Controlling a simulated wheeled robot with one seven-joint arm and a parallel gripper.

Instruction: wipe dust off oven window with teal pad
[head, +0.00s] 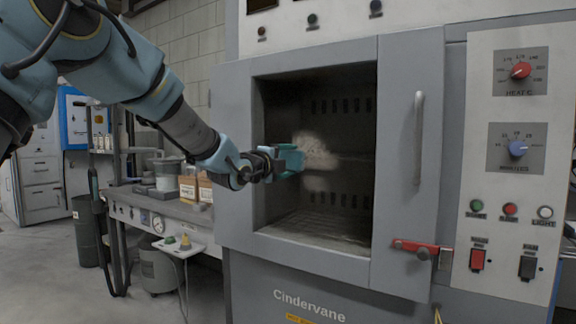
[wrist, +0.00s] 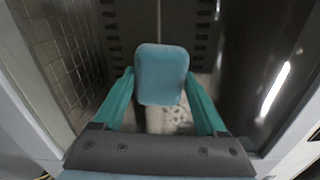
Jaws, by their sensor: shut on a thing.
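My gripper (head: 278,161) is shut on the teal pad (head: 291,158), in front of the oven window (head: 285,205). In the wrist view the pad (wrist: 161,72) sits between the two teal fingers, its broad face toward the camera. Pale dust (head: 318,152) lies on the glass just right of the pad, with a fainter patch below it. The pad overlaps the left edge of the dust in the head view. The wrist view shows speckled dust (wrist: 178,118) below the pad, partly hidden by it. I cannot tell whether the pad touches the glass.
The grey oven door has a vertical handle (head: 419,138) on its right and a red latch (head: 415,247) lower down. A control panel (head: 515,150) with knobs and buttons stands right of it. A workbench (head: 160,205) with boxes is at the left.

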